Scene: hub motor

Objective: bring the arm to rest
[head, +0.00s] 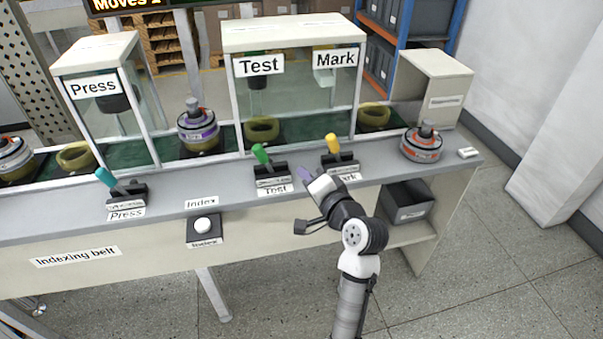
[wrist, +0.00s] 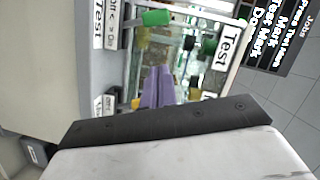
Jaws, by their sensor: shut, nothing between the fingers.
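My gripper (head: 306,174) is at the bench's front edge in the head view, between the green Test lever (head: 260,154) and the yellow Mark lever (head: 332,143). Its purple fingers (wrist: 157,87) are together and empty in the wrist view. My arm rises from the bottom of the head view and bends at the elbow. The green lever handle also shows at the top of the wrist view (wrist: 156,18), apart from the fingers. The teal Press lever (head: 106,178) stands farther left.
The bench carries a white Index button (head: 203,225), a motor with an orange band (head: 421,145) at the right, and a motor with a purple band (head: 197,127) on the belt. A dark bin (head: 407,203) sits on the lower shelf. Open floor lies in front.

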